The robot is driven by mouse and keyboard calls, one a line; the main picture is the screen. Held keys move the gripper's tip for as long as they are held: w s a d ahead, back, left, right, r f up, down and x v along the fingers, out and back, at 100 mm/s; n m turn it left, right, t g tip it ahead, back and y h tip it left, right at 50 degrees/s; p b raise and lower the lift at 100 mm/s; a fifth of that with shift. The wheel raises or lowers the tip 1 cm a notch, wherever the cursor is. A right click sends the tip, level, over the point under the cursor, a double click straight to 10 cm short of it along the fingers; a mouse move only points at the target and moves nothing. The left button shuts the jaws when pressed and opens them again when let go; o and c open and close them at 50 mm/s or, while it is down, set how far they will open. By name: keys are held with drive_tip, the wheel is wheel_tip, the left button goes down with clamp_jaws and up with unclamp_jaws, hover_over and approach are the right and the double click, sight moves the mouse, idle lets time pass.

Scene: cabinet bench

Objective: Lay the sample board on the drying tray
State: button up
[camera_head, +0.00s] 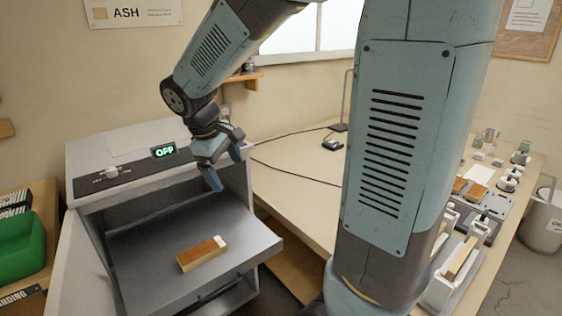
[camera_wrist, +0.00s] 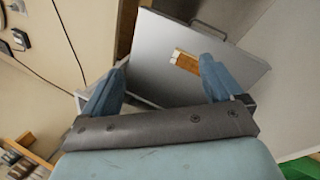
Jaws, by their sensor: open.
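The sample board (camera_head: 202,253) is a small brown wooden block with a white patch at its right end. It lies flat on a grey tray (camera_head: 150,238), which sticks out from the open front of the cabinet and appears to be the drying tray. My gripper (camera_head: 222,170) is open and empty, above the tray and apart from the board. The wrist view shows both blue fingers (camera_wrist: 160,75) spread, with the tray (camera_wrist: 160,55) beyond them. The board (camera_wrist: 186,62) shows beside the right finger, which hides part of it.
The workbench (camera_head: 300,185) at right has bare space, with several small items farther right.

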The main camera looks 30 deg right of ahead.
drive_tip(key=s+d+r+m+t+y, duration=0.1)
drive_tip(key=s+d+r+m+t, duration=0.1)
drive_tip(key=s, duration=0.6)
drive_tip(key=s+d+r+m+t+y, duration=0.2)
drive_tip(key=s+d+r+m, duration=0.2)
drive_tip(key=s, duration=0.4)
drive_tip(key=shift+s+d+r+m, duration=0.3)
drive_tip(key=shift+r+m, duration=0.5)
drive_tip(key=shift+m, duration=0.2)
drive_tip(key=shift+c, duration=0.3)
